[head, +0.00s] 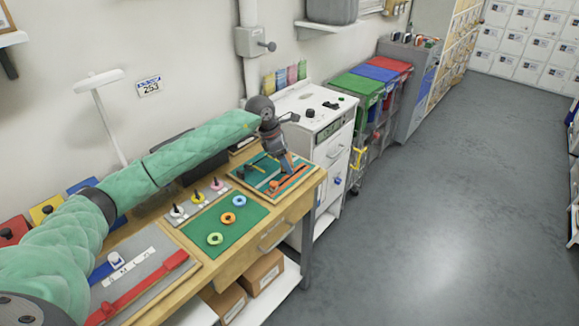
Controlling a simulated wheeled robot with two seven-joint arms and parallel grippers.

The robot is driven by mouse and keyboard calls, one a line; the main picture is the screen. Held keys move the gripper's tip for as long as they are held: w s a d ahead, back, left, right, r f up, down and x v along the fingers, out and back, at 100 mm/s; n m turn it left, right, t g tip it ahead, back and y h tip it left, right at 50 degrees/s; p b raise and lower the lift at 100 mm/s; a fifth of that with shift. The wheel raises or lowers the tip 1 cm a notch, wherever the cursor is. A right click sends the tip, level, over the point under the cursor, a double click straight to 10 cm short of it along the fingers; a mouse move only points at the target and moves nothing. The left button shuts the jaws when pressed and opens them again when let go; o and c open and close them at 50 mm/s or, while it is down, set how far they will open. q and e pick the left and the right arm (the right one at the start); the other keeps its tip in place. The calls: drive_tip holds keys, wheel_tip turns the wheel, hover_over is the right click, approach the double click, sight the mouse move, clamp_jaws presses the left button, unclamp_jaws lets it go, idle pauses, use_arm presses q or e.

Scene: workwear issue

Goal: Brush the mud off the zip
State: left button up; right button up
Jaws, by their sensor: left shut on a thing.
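My left arm in its green quilted sleeve reaches in from the left, over the workbench. My left gripper (286,153) is above the small teal and brown board (245,181) at the bench's right end. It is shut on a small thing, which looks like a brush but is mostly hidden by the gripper. An orange strip (292,179) with a dark piece near its left end lies on this board. It may be the zip; the mud is too small to tell. I cannot tell whether the held thing touches the board. My right gripper is not in view.
The wooden bench (312,180) also holds a green mat (240,238) with three coloured rings, a grey panel with pegs, and a grey panel with a red strap (150,285). A white cabinet (333,150) stands beyond the bench's right end. The grey floor (440,200) at right is clear.

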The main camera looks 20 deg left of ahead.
use_arm(q)
drive_tip(key=shift+r, duration=1.2)
drive_tip(key=shift+d, duration=0.15)
